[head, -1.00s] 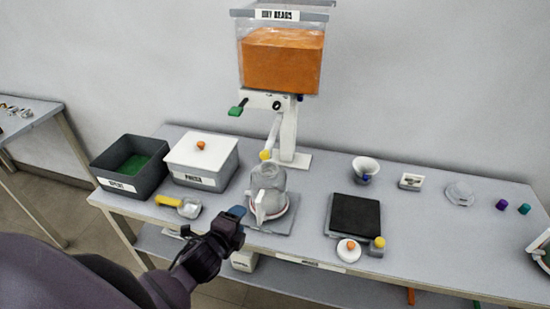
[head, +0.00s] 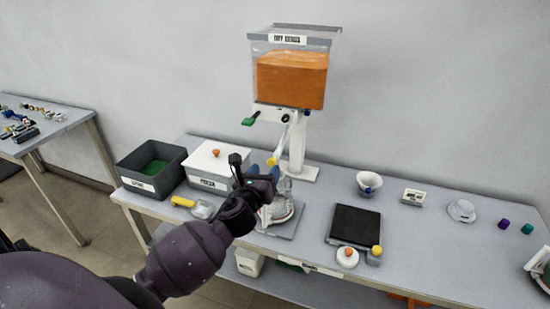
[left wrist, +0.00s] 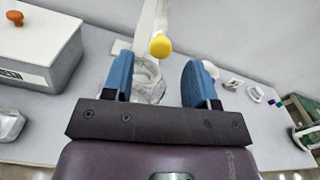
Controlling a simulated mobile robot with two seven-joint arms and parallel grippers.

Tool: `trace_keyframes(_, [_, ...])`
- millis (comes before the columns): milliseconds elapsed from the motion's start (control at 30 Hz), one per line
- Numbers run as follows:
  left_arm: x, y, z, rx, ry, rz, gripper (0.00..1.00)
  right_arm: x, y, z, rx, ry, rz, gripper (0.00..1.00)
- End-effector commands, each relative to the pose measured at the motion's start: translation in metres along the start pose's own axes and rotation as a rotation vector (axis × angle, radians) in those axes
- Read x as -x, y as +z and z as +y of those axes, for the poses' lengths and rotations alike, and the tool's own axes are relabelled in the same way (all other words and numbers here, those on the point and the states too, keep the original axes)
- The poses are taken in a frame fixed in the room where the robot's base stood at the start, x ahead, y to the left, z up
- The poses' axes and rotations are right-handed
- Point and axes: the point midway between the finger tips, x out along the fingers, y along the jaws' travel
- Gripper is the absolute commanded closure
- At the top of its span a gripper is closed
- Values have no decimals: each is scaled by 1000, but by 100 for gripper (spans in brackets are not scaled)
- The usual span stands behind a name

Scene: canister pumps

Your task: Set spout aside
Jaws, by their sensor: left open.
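A white spout with a yellow tip (head: 272,161) hangs from the dispenser stand. In the left wrist view the yellow tip (left wrist: 160,45) shows beyond the gap between my blue fingertips. My left gripper (head: 262,172) is open at the dispenser, close to the tip; no contact can be made out. Below stands a clear canister (head: 283,207) on a grey base, largely hidden by the gripper. It shows partly between the fingers in the left wrist view (left wrist: 147,82). My right gripper is not in view.
An orange-filled hopper (head: 291,80) sits on the stand, with a green handle (head: 249,122) at left. A lidded white box (head: 215,163) and an open grey bin (head: 150,188) stand left. A black scale (head: 355,225) and a white cup (head: 369,183) stand right.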

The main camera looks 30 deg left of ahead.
Motion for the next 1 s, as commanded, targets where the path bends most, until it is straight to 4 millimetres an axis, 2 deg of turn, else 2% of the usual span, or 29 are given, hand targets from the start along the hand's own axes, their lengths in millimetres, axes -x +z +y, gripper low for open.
trace_keyframes(200, [-39, 0, 0, 4, 1, 0, 47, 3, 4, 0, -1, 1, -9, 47])
trace_keyframes(400, [-65, 0, 0, 3, 0, 0, 47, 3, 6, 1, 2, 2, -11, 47])
trace_keyframes(600, [-76, -1, 0, 4, -1, 1, 47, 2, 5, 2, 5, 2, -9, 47])
trace_keyframes(867, [-76, -1, 0, 4, -1, 1, 47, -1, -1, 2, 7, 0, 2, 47])
trace_keyframes(900, [-76, -1, 0, 4, -1, 1, 49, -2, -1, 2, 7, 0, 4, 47])
trace_keyframes(1000, [-76, -1, 0, 4, -1, 1, 64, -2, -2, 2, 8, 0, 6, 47])
